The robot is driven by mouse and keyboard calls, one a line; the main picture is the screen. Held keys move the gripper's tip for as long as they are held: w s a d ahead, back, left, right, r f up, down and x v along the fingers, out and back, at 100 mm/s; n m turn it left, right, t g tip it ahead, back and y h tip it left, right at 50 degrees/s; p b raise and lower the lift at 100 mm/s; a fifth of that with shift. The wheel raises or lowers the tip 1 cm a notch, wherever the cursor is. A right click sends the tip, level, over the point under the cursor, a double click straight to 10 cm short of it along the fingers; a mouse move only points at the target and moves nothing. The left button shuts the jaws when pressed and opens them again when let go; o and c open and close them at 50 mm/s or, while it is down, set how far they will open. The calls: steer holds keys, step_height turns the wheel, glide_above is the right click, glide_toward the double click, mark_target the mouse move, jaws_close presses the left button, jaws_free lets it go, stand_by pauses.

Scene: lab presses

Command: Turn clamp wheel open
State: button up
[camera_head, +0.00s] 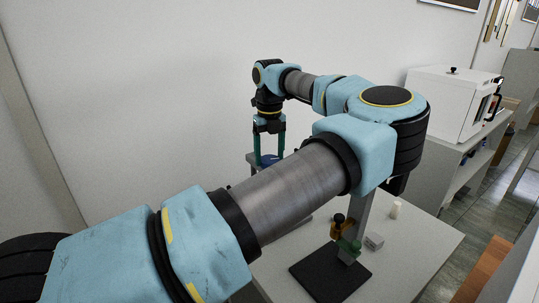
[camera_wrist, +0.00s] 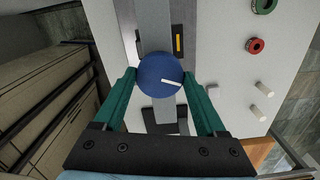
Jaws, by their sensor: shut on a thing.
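The clamp wheel (camera_wrist: 160,75) is a round blue disc with a white mark running from near its middle toward the right rim. It sits over a grey column or beam of the press. My gripper (camera_wrist: 160,80) has one green finger on each side of the wheel, and the fingers are shut on its rim. In the head view my gripper (camera_head: 269,158) points straight down behind my forearm. Only a small part of the blue wheel (camera_head: 268,161) shows there between the fingertips. Most of the press below is hidden by my arm.
A stand with a black base plate (camera_head: 332,276) and orange and green clamps is at the front of the table. A small grey block (camera_head: 374,241) and a white cylinder (camera_head: 396,210) are nearby. A red ring (camera_wrist: 255,45) and white pegs lie at the right in the wrist view.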

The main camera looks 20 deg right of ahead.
steer(key=shift+f, duration=0.1)
steer(key=o, duration=1.3)
step_height(320, 180, up, 11)
steer(key=shift+f+b, duration=0.1)
steer(key=shift+b, duration=0.3)
